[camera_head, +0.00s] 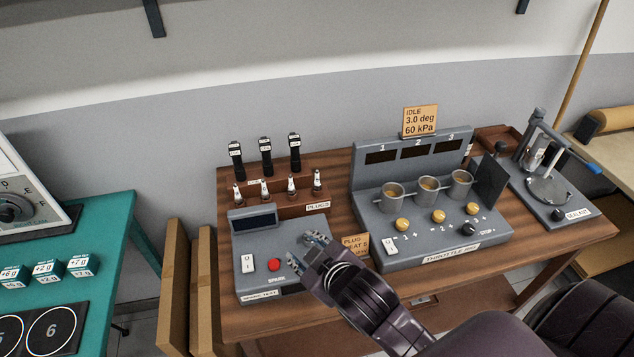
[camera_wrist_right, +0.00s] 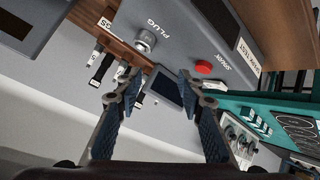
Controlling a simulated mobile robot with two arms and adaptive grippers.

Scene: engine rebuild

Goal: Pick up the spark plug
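Several spark plugs with white bodies, among them the rightmost spark plug (camera_head: 317,180), stand upright in the front row of a brown wooden rack (camera_head: 288,210) labelled PLUGS. My right gripper (camera_head: 313,243) is over the right part of the grey spark tester (camera_head: 245,285), in front of the rack and apart from the plugs. In the right wrist view its fingers (camera_wrist_right: 158,92) are spread with nothing between them. My left gripper is not in view.
Black coils (camera_head: 266,155) stand behind the plugs. The tester has a red button (camera_head: 274,265). A throttle unit (camera_head: 430,225) with three cups stands to the right, and a sealant press (camera_head: 550,185) beyond it. A small sign (camera_head: 355,243) stands beside my gripper.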

